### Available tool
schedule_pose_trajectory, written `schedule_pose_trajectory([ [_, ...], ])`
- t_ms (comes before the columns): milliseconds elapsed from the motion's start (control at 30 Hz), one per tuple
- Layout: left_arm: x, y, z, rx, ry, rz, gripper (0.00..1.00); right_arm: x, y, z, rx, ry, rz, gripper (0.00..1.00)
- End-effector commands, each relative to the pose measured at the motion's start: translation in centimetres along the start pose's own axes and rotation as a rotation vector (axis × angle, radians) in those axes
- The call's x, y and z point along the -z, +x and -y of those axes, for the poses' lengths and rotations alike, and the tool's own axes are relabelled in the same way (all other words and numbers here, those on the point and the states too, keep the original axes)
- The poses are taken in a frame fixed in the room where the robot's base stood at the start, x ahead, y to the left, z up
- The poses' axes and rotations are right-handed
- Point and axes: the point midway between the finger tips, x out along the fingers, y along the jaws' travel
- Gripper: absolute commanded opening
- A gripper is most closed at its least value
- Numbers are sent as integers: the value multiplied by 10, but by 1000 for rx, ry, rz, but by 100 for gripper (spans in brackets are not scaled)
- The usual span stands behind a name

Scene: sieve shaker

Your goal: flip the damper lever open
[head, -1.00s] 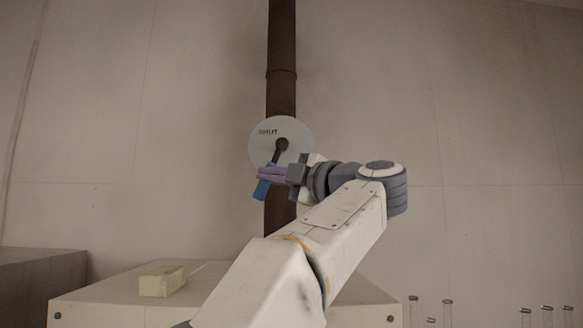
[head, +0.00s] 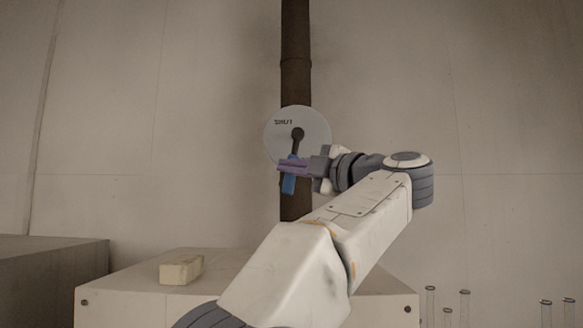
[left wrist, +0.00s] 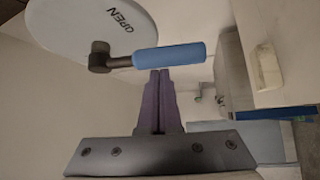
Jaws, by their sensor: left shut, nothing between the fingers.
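The damper lever has a dark arm and a blue handle (head: 289,184). It hangs almost straight down, slightly left, from its pivot on a pale round plate (head: 278,124) marked SHUT at upper left. My left gripper (head: 281,166), with purple fingers, is shut and empty at the handle and overlaps its upper part in the head view. In the left wrist view, the handle (left wrist: 170,53) lies across the tips of the closed fingers (left wrist: 159,74); contact is hard to tell. The word OPEN shows on the plate (left wrist: 85,22) there. My right gripper is not in view.
A dark vertical pipe (head: 295,80) runs behind the plate along the wall. Below is a pale cabinet (head: 120,290) with a cream block (head: 181,269) on top. Several glass tubes (head: 464,305) stand at lower right. The wall area left of the plate is clear.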

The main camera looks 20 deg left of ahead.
Motion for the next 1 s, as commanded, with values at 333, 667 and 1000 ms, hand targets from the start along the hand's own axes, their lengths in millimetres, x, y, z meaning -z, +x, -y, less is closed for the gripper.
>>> schedule_pose_trajectory([
  [333, 24, -15, 3, -2, -3, 11, 0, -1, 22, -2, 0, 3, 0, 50],
  [667, 23, -80, -4, -2, -4, 13, 0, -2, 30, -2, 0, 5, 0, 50],
  [1000, 24, -90, -5, -1, -2, 8, 0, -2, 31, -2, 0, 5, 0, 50],
])
